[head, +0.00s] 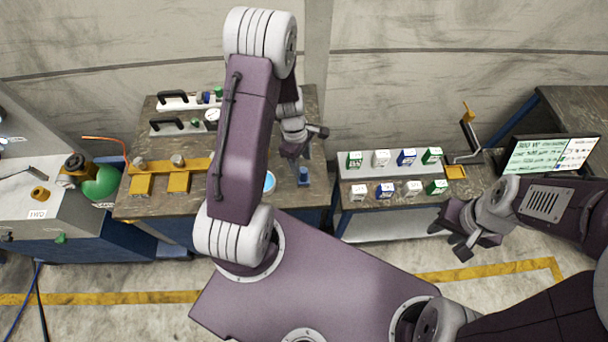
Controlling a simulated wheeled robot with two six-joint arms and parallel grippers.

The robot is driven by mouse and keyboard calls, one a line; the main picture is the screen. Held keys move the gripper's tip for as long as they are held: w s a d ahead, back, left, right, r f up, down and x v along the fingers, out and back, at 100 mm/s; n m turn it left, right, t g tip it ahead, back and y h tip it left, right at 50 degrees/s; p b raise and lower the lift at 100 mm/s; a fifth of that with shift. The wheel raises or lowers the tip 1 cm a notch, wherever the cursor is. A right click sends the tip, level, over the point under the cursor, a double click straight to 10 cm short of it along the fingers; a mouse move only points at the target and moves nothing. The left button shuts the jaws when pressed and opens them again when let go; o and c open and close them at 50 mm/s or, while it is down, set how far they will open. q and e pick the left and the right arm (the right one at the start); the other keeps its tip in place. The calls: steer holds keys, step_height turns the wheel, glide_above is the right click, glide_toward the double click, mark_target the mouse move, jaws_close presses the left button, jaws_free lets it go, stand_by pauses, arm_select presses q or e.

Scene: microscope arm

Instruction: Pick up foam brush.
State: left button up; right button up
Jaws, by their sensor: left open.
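I cannot clearly make out a foam brush. A small blue object (304,174) stands on the right part of the brown workbench (316,198); I cannot tell whether it is the brush. My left gripper (305,149) is open over that bench, just above the blue object in the picture, with nothing visible between its fingers. My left arm hides much of the bench's middle. My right gripper (450,244) has its fingers apart and looks empty, in front of the right-hand table.
A light blue round item (269,181) is partly hidden by my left arm. Yellow fixtures (178,182) and panels with black handles (174,97) occupy the bench's left. Several small boxes (386,190) stand on the right-hand table, beside a monitor (549,155). A green round object (101,183) is at left.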

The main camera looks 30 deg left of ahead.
mark_target(303, 170)
arm_select(q)
steer(key=shift+d+f, duration=0.1)
steer(key=shift+f, duration=0.7)
steer(key=shift+w+f, duration=0.1)
steer(key=shift+f, duration=0.35)
steer(key=f, duration=0.3)
steer(key=f+b, duration=0.1)
steer(key=f, duration=0.1)
steer(key=shift+d, duration=0.25)
jaws_close()
